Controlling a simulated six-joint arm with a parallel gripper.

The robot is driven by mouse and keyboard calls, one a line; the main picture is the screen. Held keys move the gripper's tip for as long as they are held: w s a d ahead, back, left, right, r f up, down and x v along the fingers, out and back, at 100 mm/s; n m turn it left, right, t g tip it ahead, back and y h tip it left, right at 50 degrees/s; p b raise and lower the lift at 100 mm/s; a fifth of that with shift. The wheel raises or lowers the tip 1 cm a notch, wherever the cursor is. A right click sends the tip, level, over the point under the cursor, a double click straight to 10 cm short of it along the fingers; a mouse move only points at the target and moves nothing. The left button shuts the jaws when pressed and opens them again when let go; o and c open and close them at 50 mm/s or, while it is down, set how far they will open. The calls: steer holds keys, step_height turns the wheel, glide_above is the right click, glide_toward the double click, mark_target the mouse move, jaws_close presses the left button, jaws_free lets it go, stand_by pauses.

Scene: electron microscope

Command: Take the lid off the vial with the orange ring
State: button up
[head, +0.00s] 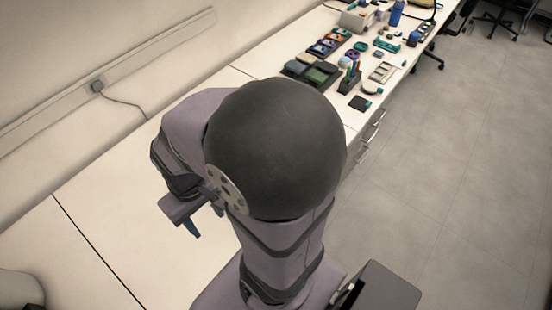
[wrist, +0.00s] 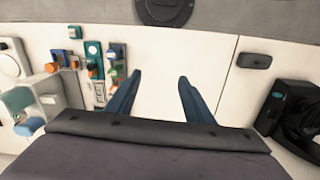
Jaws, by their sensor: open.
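My gripper (wrist: 159,79) is open and empty in the wrist view, its two blue fingers apart above bare white bench. In the head view only a blue finger of my gripper (head: 191,228) shows below my arm. Small orange details show among the items left of the fingers in the wrist view, one on an orange-marked item (wrist: 92,71) and one on another item (wrist: 51,67). I cannot tell which, if either, is the vial with the orange ring. No lid can be made out.
The white bench (head: 150,185) is largely clear around my arm. At its far end are dark trays (head: 312,72), a pen holder (head: 349,82) and a blue bottle (head: 396,14). The wrist view shows a teal-and-white device (wrist: 22,105) at left and a black device (wrist: 297,110) at right.

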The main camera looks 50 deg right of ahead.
steer(key=s+d+f+m+g, duration=0.1)
steer(key=s+d+f+m, duration=0.2)
steer(key=d+f, duration=0.3)
steer(key=s+d+f+m+g+y, duration=0.1)
steer(key=s+d+f+m, duration=0.2)
steer(key=d, duration=0.4)
steer(key=s+d+f+m, duration=0.2)
steer(key=s+d+f, duration=0.25)
steer(key=d, duration=0.25)
steer(key=w+d+r+t+h, duration=0.1)
steer(key=w+d+t+h, duration=0.35)
steer(key=w+d, duration=0.85)
steer(key=shift+m+t, duration=0.25)
steer(key=shift+m, duration=0.15)
steer(key=shift+w+a+b+x, duration=0.1)
steer(key=shift+b+x, duration=0.1)
steer(key=shift+x, duration=0.95)
steer(key=shift+w+a+b+x, duration=0.1)
steer(key=shift+a+b+x, duration=0.1)
steer(key=shift+x, duration=1)
steer(key=shift+a+b+x, duration=0.1)
steer(key=shift+b+x, duration=0.1)
steer(key=shift+x, duration=0.95)
steer(key=shift+f, duration=0.1)
steer(key=c, duration=1.1)
